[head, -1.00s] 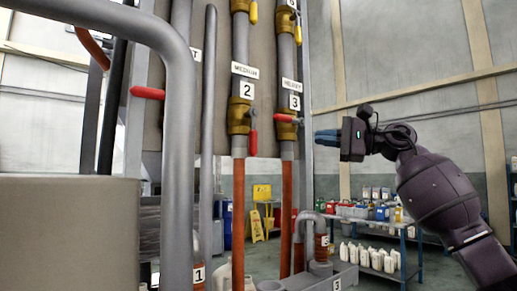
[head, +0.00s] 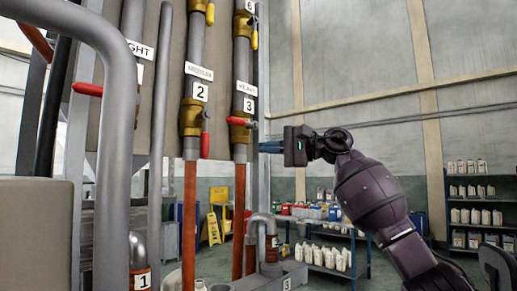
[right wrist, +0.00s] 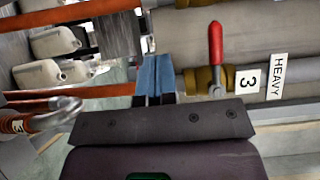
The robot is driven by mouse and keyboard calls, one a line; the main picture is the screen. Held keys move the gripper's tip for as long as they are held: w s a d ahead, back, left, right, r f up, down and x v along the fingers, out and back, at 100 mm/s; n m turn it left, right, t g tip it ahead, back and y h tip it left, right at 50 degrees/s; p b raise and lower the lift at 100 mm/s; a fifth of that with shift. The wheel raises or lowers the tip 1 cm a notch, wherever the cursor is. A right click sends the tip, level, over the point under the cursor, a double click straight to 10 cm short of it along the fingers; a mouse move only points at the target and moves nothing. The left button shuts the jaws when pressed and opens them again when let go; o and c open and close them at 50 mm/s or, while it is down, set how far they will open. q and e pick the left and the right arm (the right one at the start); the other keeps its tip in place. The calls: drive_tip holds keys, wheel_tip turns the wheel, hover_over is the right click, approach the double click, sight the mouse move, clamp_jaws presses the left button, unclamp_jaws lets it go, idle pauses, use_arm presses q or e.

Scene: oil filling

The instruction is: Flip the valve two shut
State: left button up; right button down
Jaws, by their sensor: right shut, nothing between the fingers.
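Valve two (head: 191,118) is a brass valve on the middle pipe, under a white "2" label (head: 199,91). Its red handle (head: 205,145) hangs down, in line with the pipe. My right gripper (head: 272,147) is shut and empty, just right of valve three in the head view. In the right wrist view its blue fingertips (right wrist: 154,78) are beside the third pipe, apart from valve three's handle (right wrist: 215,55). My left gripper is out of view.
A thick grey bent pipe (head: 122,110) and a thin upright pipe (head: 160,130) stand left of the valves. A grey post (head: 259,80) is close to my right fingertips. Shelves with bottles (head: 475,215) stand at the back right.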

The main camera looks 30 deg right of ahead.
sight(205, 134)
drive_tip(key=w+a, duration=0.4)
drive_tip(key=a, duration=0.6)
drive_tip(key=shift+a, duration=0.25)
drive_tip(key=shift+w+f, duration=0.1)
drive_tip(key=shift+w, duration=0.05)
